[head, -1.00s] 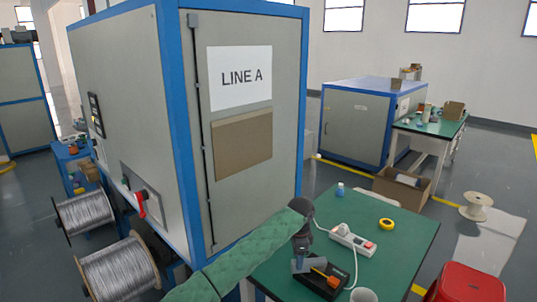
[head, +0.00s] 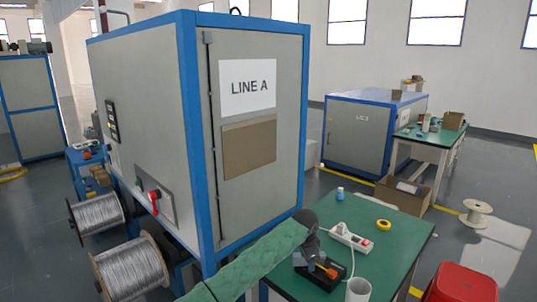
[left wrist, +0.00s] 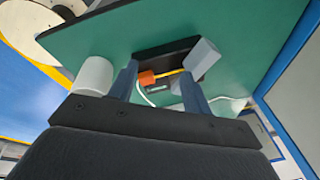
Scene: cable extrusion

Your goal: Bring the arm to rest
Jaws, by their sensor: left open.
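My left arm, in a green quilted sleeve (head: 262,258), reaches in from the lower left in the head view. Its dark wrist (head: 308,224) is over the near left part of the green table (head: 392,215). My left gripper (left wrist: 160,76) is open, its two blue-grey fingers apart, with nothing seen held between them. Beyond the fingers in the left wrist view is a black tray (left wrist: 152,55) with an orange-and-yellow tool (left wrist: 148,78) and a grey block (left wrist: 202,58). The tray also shows in the head view (head: 328,283). My right gripper is not in view.
On the table are a white power strip (head: 350,238), yellow tape (head: 383,224), a blue-capped bottle (head: 340,193) and a white cup (head: 358,290). A large "LINE A" cabinet (head: 262,190) stands left of the table. A red stool (head: 460,283) is at the lower right.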

